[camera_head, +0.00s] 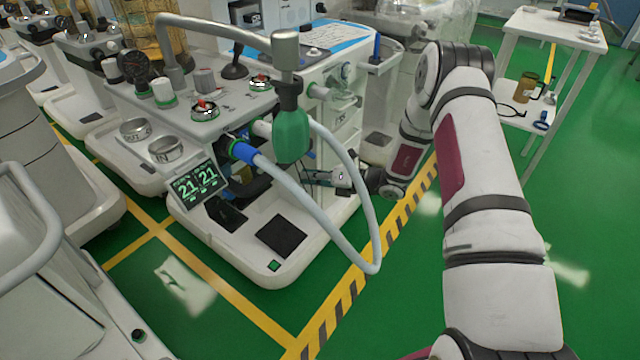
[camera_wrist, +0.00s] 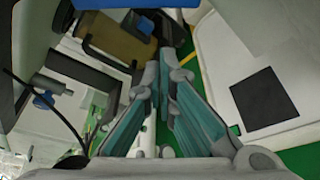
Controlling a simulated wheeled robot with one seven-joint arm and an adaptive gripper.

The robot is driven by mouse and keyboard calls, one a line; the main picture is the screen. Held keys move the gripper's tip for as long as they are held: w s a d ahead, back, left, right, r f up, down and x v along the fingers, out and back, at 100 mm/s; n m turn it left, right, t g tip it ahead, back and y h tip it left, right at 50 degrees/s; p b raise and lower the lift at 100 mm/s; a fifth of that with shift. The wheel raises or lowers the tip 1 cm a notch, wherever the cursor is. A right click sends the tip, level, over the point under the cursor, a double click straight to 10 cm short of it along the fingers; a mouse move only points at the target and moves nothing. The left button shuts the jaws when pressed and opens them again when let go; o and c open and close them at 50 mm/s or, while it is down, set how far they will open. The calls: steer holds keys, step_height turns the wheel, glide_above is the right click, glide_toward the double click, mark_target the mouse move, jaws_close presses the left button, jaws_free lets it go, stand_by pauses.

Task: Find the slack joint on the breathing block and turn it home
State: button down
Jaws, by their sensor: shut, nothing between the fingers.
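The breathing block is on the front of the middle anaesthesia cart (camera_head: 290,262). A blue joint (camera_head: 243,152) with a grey hose (camera_head: 372,235) sticks out toward the front, and a pale joint (camera_head: 262,129) sits just above it. The hose loops right and back up toward the block. A green bag (camera_head: 291,137) hangs from the post in front. I cannot tell which joint is slack. My gripper (camera_head: 306,180) reaches in from the right, behind the hose loop and below the block, partly hidden. In the wrist view its teal-padded fingers (camera_wrist: 166,72) are shut and empty.
A green-digit display (camera_head: 196,183) stands left of the blue joint. The cart's base has a dark square pad (camera_head: 281,237), also in the wrist view (camera_wrist: 264,97). Other carts stand left and behind. A white side table (camera_head: 540,30) is at right. Green floor is free at right.

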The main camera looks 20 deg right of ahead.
mark_target(314, 156)
steer(key=shift+w+d+r, duration=0.3)
steer(key=shift+d+r, duration=0.2)
steer(key=shift+w+d+r, duration=0.3)
steer(key=shift+d+r, duration=0.15)
steer(key=shift+r, duration=0.05)
steer(key=shift+w+d+r+n+h, duration=0.2)
steer(key=shift+w+d+n+h, duration=0.15)
steer(key=shift+n, duration=0.35)
steer(key=d+n+h, duration=0.1)
steer(key=n, duration=0.1)
steer(key=w+r+n+t+h, duration=0.1)
steer(key=n, duration=0.1)
steer(key=shift+w+d+r+b, duration=0.1)
steer(key=shift+d+r+b, duration=0.1)
steer(key=shift+d+b, duration=0.15)
steer(key=shift+w+d+r, duration=0.2)
steer(key=shift+d+r, duration=0.1)
steer(key=shift+r, duration=0.1)
steer(key=shift+r+p, duration=0.15)
steer(key=shift+p, duration=0.2)
